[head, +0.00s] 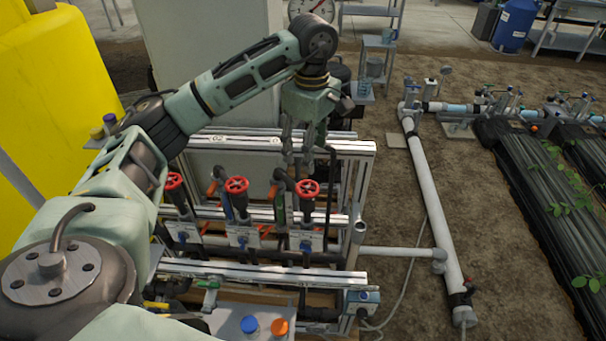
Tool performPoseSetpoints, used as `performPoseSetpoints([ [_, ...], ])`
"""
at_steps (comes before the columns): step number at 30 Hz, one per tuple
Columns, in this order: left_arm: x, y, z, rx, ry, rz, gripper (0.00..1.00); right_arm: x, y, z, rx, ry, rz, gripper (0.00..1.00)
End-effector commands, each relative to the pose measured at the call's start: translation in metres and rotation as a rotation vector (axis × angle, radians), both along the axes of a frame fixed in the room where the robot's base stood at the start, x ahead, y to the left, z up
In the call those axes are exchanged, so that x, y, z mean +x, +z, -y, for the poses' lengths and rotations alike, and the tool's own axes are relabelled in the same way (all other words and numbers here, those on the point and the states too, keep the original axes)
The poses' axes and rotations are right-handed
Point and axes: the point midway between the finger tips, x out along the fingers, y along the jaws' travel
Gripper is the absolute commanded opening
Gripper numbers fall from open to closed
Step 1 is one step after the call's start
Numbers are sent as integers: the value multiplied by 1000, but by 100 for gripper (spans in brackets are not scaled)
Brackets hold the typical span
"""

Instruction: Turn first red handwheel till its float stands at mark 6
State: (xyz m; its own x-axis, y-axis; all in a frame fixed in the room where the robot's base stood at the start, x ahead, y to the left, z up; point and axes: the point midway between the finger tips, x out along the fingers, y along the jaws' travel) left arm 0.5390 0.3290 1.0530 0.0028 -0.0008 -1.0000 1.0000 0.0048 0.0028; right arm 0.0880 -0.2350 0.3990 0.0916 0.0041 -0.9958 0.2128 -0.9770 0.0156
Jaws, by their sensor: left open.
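Three red handwheels stand in a row on the skid: a left one (173,181), a middle one (236,185) and a right one (307,188). Each sits on a dark valve body with a pale label plate below. My left gripper (308,150) points down, open and empty, above and behind the right handwheel. It looks apart from all three wheels. The floats and their marks are too small or hidden to read. My right gripper is not in view.
The aluminium skid frame (345,147) surrounds the valves, with pipes and hoses close by. A yellow tank (60,90) stands at the left. A blue knob (249,325) and an orange knob (279,327) sit in front. A white pipe (430,215) runs over soil at right.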

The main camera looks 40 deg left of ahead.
Motion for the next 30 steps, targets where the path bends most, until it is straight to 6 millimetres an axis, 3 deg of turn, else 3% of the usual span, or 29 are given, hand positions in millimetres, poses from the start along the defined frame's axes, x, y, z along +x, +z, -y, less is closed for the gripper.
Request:
performPoseSetpoints([
  [6, -3, -14, -2, -3, 619, -5, 61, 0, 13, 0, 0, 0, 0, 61],
  [13, -5, -26, -6, -1, 1083, -5, 61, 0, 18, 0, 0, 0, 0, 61],
  [20, -6, -35, -7, 0, 1210, -5, 61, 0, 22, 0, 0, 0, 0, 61],
  [30, -7, -86, -7, 2, 1208, -8, 61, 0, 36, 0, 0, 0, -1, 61],
])
